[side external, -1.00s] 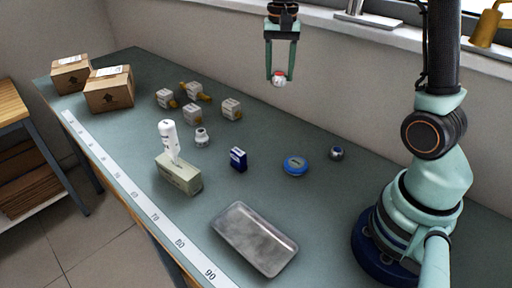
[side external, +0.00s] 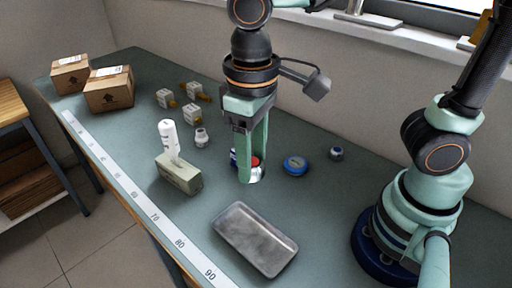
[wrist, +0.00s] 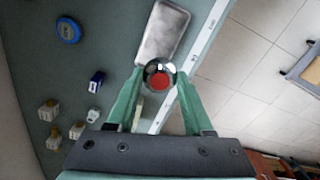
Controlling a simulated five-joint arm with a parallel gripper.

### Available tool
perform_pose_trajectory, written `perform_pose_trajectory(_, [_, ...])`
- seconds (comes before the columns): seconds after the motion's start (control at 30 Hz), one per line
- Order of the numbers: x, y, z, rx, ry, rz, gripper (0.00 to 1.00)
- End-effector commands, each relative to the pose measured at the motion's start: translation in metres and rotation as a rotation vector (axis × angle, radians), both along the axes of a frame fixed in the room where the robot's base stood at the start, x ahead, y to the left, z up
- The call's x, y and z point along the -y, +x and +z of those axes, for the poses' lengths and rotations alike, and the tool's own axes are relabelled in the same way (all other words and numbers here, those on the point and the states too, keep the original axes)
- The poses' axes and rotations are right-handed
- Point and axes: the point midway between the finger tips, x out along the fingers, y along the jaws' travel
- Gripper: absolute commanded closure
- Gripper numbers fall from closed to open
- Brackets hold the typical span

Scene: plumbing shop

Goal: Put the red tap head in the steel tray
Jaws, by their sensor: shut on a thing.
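The red tap head (side external: 256,163) is a small chrome piece with a red top, held between the fingers of my gripper (side external: 252,176). In the wrist view the red tap head (wrist: 159,78) sits between both fingertips of my gripper (wrist: 159,84), which is shut on it. The steel tray (side external: 255,238) is a shallow grey rectangle on the bench, empty. It lies in front of my gripper in the side view and beyond the fingertips in the wrist view (wrist: 165,28).
A blue round tin (side external: 295,166) and a small chrome piece (side external: 336,153) lie to the right. Cartons (side external: 109,93) are at the far left.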

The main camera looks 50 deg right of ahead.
Motion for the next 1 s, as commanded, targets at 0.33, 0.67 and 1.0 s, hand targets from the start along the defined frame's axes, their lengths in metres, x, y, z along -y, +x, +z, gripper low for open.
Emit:
perform_pose_trajectory(0.33, [0.0, -0.003, -0.073, -0.008, -0.007, 0.006, 1.0])
perform_pose_trajectory(0.67, [0.001, -0.003, -0.145, -0.007, -0.005, 0.005, 1.0])
perform_pose_trajectory(1.0, [0.0, -0.002, -0.171, -0.003, -0.003, 0.005, 1.0])
